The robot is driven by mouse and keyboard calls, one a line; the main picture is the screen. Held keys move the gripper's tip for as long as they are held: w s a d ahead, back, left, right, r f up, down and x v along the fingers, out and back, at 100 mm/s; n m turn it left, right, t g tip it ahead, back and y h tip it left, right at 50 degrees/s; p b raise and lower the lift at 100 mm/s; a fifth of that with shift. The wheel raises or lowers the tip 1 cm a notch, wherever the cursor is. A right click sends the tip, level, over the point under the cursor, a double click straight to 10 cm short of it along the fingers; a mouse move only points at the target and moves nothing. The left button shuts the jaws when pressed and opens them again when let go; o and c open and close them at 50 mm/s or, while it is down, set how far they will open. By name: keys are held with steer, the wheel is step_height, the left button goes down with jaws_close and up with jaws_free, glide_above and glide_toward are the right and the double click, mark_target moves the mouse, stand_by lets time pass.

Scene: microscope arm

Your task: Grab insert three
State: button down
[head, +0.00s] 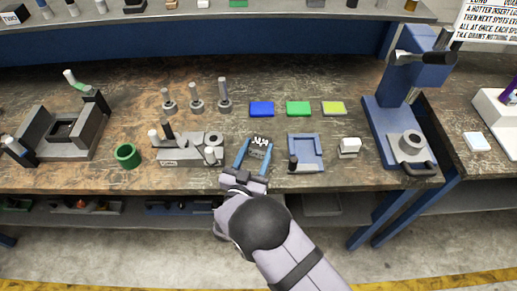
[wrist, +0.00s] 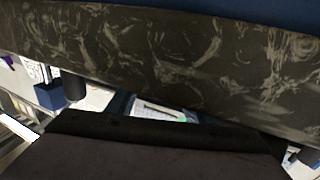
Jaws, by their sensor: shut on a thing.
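My gripper (head: 254,156) is at the front edge of the bench in the head view. Its two blue fingers are on either side of a small dark grey block (head: 260,150) with several pale tips along its far edge, and it is shut on that block. I cannot read any number on the block, so I cannot tell whether it is insert three. I cannot tell whether the block touches the bench top. The wrist view shows a dark slab across the lower part, a mottled band above it and blurred bench items, but no fingertips and no block.
A blue U-shaped tray (head: 318,153) with a black knob stands just right of my gripper. A grey fixture (head: 185,156) stands to its left. Blue (head: 262,109), green (head: 298,108) and yellow (head: 333,108) blocks lie behind. A blue press (head: 383,130) stands at right.

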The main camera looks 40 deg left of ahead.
mark_target(257, 149)
steer(key=shift+r, duration=0.3)
step_height(257, 149, up, 10)
steer(key=b, duration=0.2)
stand_by(0.3)
steer(key=shift+f, duration=0.1)
